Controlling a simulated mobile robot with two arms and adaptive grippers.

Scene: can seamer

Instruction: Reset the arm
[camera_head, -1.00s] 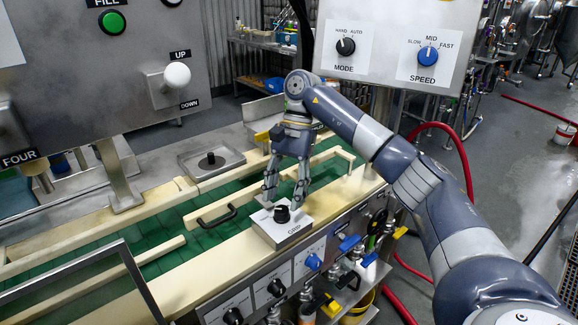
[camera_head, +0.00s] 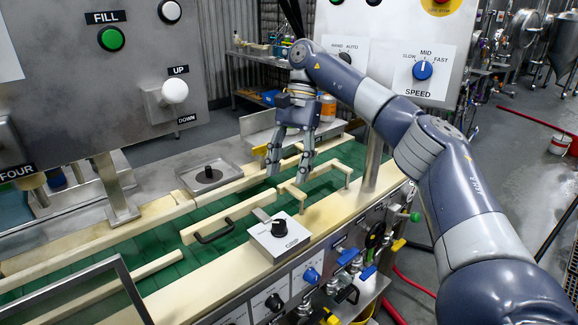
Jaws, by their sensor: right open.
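My right gripper (camera_head: 288,178) is open and empty. It points down above the green conveyor belt (camera_head: 160,238), behind the small box with a black knob (camera_head: 279,239), and is apart from that box. My right arm reaches in from the lower right and bends at the top. My left gripper is not in view.
The panel with the blue speed knob (camera_head: 422,70) stands behind my right arm. The panel with the green fill button (camera_head: 111,39) and the white up/down knob (camera_head: 175,90) stands at the left. Cream guide rails (camera_head: 232,217) run along the belt. Valves and knobs line the front.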

